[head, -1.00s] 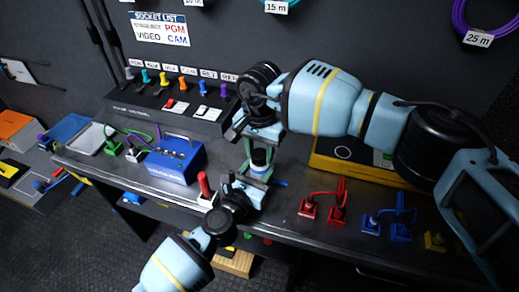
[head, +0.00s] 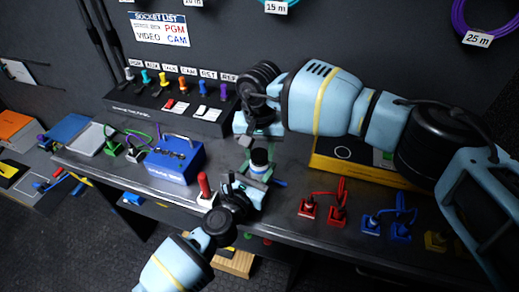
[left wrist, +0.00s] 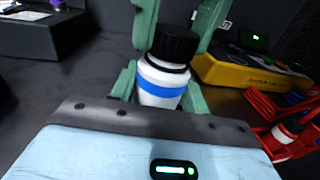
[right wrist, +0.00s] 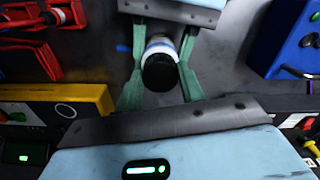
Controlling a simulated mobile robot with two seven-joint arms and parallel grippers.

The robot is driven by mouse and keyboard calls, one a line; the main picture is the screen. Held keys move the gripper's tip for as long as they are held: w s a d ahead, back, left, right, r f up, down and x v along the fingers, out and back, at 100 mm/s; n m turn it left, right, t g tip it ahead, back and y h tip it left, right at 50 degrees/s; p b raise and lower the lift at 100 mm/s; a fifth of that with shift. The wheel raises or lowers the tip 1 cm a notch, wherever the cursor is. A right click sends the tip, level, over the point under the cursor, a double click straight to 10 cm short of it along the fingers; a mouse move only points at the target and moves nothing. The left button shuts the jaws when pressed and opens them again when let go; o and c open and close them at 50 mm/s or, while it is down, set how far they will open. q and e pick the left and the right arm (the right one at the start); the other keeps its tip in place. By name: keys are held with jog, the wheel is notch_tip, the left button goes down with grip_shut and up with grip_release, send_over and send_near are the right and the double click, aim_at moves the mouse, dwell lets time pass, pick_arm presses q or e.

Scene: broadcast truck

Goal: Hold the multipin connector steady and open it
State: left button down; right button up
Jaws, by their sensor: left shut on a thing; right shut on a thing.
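The multipin connector (head: 259,161) is held upright above the console desk. In the left wrist view it shows a white body with a blue band (left wrist: 161,88) and a black cap (left wrist: 174,46) on top. My left gripper (head: 258,170) comes from the front, with green fingers closed around the white body. My right gripper (head: 254,146) reaches down from above, with green fingers on both sides of the black cap. In the right wrist view the cap (right wrist: 159,72) lies between its fingers. The cap is still against the body; the joint is partly hidden.
A blue box (head: 174,160) and a red-handled item (head: 203,186) stand left of the grippers. A yellow case (head: 345,171) lies behind right. Red connectors (head: 322,208) and blue connectors (head: 386,225) stand to the right. A labelled socket panel (head: 165,108) is at the back.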

aim_at(255, 174)
jog(key=shift+r, duration=0.25)
jog(key=shift+r, duration=0.75)
jog(key=shift+r, duration=0.1)
jog(key=shift+r, duration=2)
pick_arm(q)
jog(key=c, duration=0.6)
grip_release()
jog(key=shift+c, duration=0.2)
jog(key=shift+s, duration=0.1)
jog(key=v, duration=0.6)
jog(key=shift+p, duration=0.4)
pick_arm(e)
notch_tip(255, 174, up, 2)
jog(key=shift+r, duration=0.1)
pick_arm(q)
jog(key=shift+v, duration=2.95)
